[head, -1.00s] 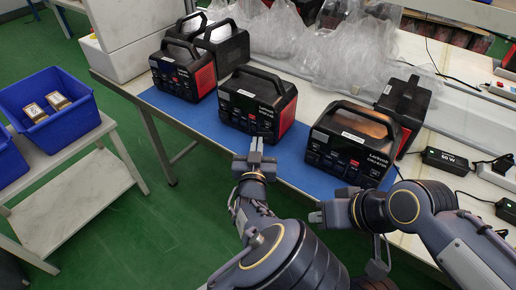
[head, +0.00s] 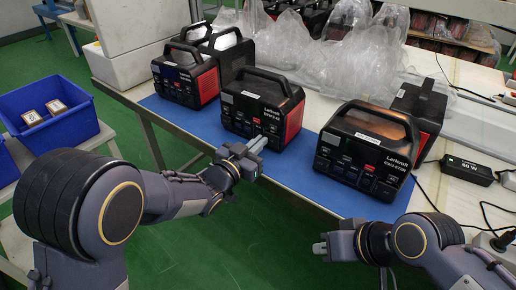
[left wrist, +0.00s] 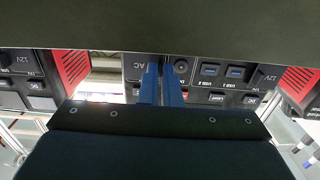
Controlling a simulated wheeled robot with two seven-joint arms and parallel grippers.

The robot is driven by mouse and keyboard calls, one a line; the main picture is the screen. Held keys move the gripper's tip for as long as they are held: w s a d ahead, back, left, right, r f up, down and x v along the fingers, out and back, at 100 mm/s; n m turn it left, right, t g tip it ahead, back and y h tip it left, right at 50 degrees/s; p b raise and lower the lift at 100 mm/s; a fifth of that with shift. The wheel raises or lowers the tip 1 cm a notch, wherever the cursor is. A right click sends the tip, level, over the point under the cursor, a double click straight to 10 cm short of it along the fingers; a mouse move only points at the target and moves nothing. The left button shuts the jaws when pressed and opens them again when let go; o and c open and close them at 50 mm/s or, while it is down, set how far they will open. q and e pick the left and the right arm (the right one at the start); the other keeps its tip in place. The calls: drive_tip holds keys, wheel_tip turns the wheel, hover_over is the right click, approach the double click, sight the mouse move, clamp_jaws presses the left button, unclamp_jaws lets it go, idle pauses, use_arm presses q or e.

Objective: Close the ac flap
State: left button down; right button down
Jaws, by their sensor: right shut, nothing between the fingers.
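The middle black and red power station (head: 262,108) stands on the blue mat, its front panel toward me. In the left wrist view, a grey panel marked AC (left wrist: 137,66) shows on its front, just left of the blue fingertips; whether this flap stands open or lies flat I cannot tell. My left gripper (head: 254,146) is in front of and below this station, pointing at its lower front. Its two blue fingers (left wrist: 161,85) are close together with a narrow gap, nothing visible between them. My right gripper (head: 319,247) is shut and empty, low in front of the table.
Another power station (head: 365,152) stands to the right and one (head: 186,75) to the left, with more behind. Clear plastic bags (head: 290,40) lie at the back. A blue bin (head: 55,125) with small boxes is at far left. The blue mat (head: 300,177) has bare space at the front.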

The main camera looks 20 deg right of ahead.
idle(0.3)
use_arm(q)
drive_tip(key=c, duration=1.6)
unclamp_jaws()
drive_tip(key=v, duration=0.7)
drive_tip(key=shift+s+a, duration=0.2)
drive_tip(key=shift+a, duration=0.1)
